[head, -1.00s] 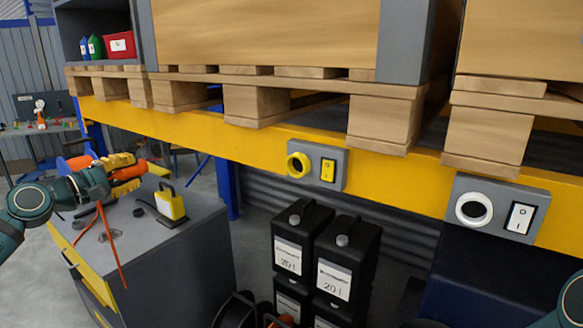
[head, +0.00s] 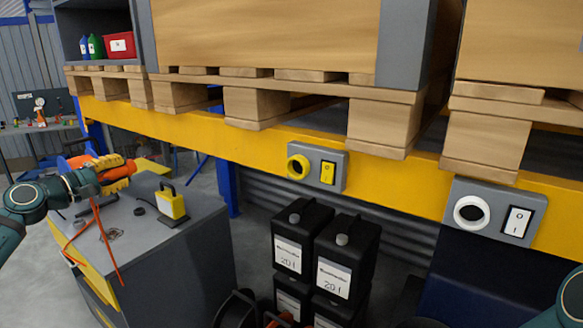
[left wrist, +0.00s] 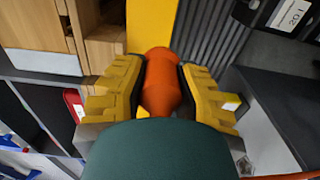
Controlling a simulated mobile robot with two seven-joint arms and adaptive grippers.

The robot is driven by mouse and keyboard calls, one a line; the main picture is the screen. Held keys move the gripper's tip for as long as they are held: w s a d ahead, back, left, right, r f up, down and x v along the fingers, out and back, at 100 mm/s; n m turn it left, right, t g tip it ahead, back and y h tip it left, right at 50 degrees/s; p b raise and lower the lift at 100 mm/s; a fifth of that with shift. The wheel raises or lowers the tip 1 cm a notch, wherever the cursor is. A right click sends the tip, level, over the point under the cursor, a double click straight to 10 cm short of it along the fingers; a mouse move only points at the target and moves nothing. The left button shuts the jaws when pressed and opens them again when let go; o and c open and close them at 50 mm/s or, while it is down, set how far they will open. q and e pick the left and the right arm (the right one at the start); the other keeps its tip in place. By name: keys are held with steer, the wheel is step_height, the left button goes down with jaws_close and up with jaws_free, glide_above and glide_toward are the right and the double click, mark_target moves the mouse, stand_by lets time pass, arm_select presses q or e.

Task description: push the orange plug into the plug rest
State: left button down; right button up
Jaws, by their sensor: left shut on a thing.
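The orange plug (head: 104,162) is in my left gripper (head: 122,177), above the grey cabinet at the left. In the left wrist view the plug (left wrist: 162,85) lies between the two yellow fingers (left wrist: 160,92), which close on its sides. An orange cable (head: 106,245) hangs down by the cabinet. Two round sockets sit on the yellow beam: a yellow ring (head: 298,167) and a white ring (head: 472,213), each beside a switch. I cannot tell which is the plug rest. The plug is apart from both. My right gripper is out of view.
The grey cabinet (head: 180,255) carries a yellow-and-black device (head: 171,203) and small dark parts. Wooden pallets (head: 255,100) rest above the yellow beam (head: 240,148). Black canisters (head: 346,260) stand below it. The space in front of the yellow ring looks clear.

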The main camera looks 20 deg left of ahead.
arm_select(q)
steer(key=w+a+f+p, duration=0.2)
steer(key=w+a+p, duration=0.2)
steer(key=a+p, duration=0.6)
steer(key=a, duration=0.2)
steer(key=shift+a+f, duration=0.15)
steer(key=shift+a, duration=0.15)
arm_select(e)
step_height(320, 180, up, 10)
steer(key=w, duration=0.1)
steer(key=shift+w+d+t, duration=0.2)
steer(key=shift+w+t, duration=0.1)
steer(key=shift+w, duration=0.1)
arm_select(q)
steer(key=shift+a, duration=0.1)
